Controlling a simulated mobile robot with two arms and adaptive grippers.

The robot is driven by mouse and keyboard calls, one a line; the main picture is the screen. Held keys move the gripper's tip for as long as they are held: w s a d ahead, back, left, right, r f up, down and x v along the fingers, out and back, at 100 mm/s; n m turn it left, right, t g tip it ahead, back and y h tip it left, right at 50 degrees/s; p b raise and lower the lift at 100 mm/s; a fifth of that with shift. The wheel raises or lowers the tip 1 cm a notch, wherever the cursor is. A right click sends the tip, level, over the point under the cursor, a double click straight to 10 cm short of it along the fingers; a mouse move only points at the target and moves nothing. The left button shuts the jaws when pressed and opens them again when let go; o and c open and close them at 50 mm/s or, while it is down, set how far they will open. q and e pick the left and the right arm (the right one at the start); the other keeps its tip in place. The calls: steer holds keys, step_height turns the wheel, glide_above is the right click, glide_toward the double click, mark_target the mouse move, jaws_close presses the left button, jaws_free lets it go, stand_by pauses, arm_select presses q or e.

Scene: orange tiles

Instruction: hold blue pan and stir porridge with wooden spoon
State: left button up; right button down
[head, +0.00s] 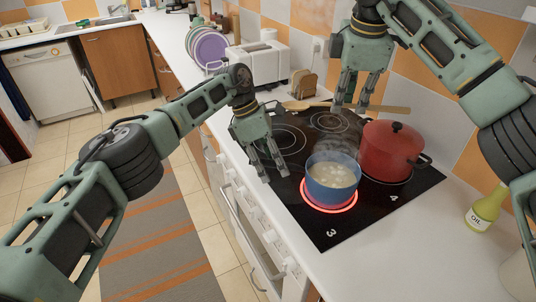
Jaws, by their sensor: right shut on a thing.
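The blue pan (333,190) stands on the glowing red front burner, with pale lumpy porridge (330,173) in it. Its handle is not visible. My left gripper (275,176) is just left of the pan, low over the stove's left edge, pointing down with its fingers apart and empty. The wooden spoon (392,109) lies level across the back of the stove, its broad end to the left (294,106). My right gripper (350,108) points down and is shut on the spoon near its middle, behind the pan.
A lidded red pot (390,155) stands right of the blue pan on the black stovetop (335,232). A bottle of oil (485,212) is on the counter at right. A toaster (262,62), a wooden rack (302,86) and plates (210,48) stand behind.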

arm_select(q)
jaws_close()
stand_by(0.5)
stand_by(1.9)
steer(key=o, duration=1)
jaws_free()
stand_by(0.5)
steer(key=shift+r, duration=0.7)
steer(key=shift+f, duration=0.1)
steer(key=shift+f+b, duration=0.45)
steer(key=shift+f, duration=0.25)
